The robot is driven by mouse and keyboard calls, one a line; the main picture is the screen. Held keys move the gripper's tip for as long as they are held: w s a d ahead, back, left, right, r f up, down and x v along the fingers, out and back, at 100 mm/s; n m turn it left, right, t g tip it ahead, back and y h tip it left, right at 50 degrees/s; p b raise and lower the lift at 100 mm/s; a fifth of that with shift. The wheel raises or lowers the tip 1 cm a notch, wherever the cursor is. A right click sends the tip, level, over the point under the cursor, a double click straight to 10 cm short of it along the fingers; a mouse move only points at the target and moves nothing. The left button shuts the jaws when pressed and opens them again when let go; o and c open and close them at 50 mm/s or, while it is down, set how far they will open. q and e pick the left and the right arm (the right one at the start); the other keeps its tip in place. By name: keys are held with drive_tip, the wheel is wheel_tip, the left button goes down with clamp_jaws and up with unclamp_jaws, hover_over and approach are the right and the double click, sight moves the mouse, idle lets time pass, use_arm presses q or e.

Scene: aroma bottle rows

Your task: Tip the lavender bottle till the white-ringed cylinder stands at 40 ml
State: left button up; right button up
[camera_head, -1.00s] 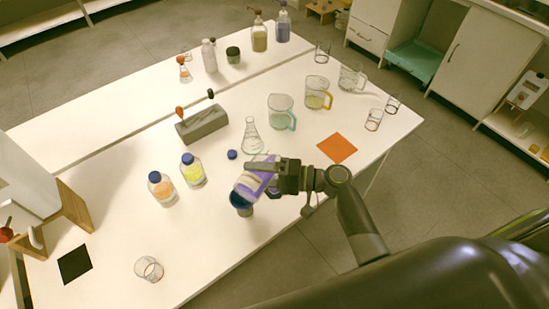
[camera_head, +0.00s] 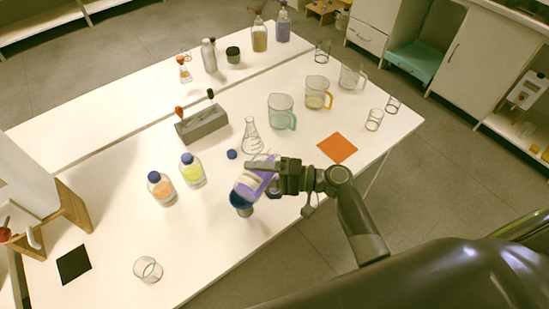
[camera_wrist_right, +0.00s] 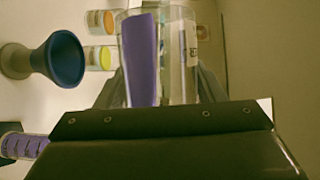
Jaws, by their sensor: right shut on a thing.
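My right gripper (camera_head: 290,177) is shut on the lavender bottle (camera_head: 249,184) and holds it steeply tipped above a blue-mouthed vessel (camera_head: 242,206). In the right wrist view the clear bottle (camera_wrist_right: 140,60) holds purple liquid along its left side. The blue, funnel-like mouth of the vessel (camera_wrist_right: 67,58) shows left of it, with a grey body. A purple cylindrical thing with pale marks (camera_wrist_right: 22,146) shows at the lower left there. I cannot make out a white ring or read a level, and no pouring stream is clear. My left gripper is not in view.
An orange bottle (camera_head: 161,189) and a yellow bottle (camera_head: 192,170) stand left of the vessel. A conical flask (camera_head: 251,138) and a blue cap (camera_head: 232,154) are behind it. Beakers and jugs stand farther back. The table's front edge is close.

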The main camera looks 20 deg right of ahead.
idle(0.4)
drive_tip(key=shift+a+f+n+h+b, duration=0.1)
drive_tip(key=shift+f+n+h+b, duration=0.3)
drive_tip(key=shift+n+b, duration=0.3)
drive_tip(key=shift+s+n, duration=0.1)
drive_tip(key=shift+n, duration=0.4)
drive_tip(key=n+h, duration=0.1)
drive_tip(key=r+n, duration=0.1)
drive_tip(key=n, duration=0.1)
drive_tip(key=w+d+n+h, duration=0.1)
drive_tip(key=shift+r+n+h+b, duration=0.3)
drive_tip(key=shift+r, duration=0.05)
drive_tip(key=shift+a+f, duration=0.1)
